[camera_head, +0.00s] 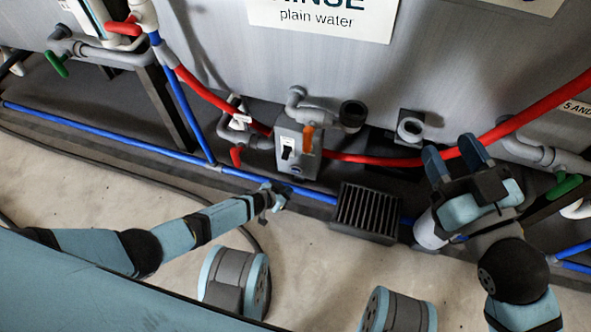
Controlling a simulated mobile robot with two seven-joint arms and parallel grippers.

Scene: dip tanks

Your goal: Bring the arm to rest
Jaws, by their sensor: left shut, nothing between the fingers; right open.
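My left arm comes in from the left, low over the pale floor. Its gripper (273,196) is shut and empty, in front of the blue pipe, left of the black ribbed box. My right arm rises from the lower right. Its gripper (456,156) is open, with two dark blue fingers pointing up in front of the red hose, near the grey tank.
The grey tank (225,45) bears a sign (325,15) reading "plain water". A switch box (297,148) with an orange handle stands below it. A red hose (375,161) and a blue pipe (110,136) run across. The black ribbed box (366,212) sits between my grippers. Pale floor (320,265) lies in front.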

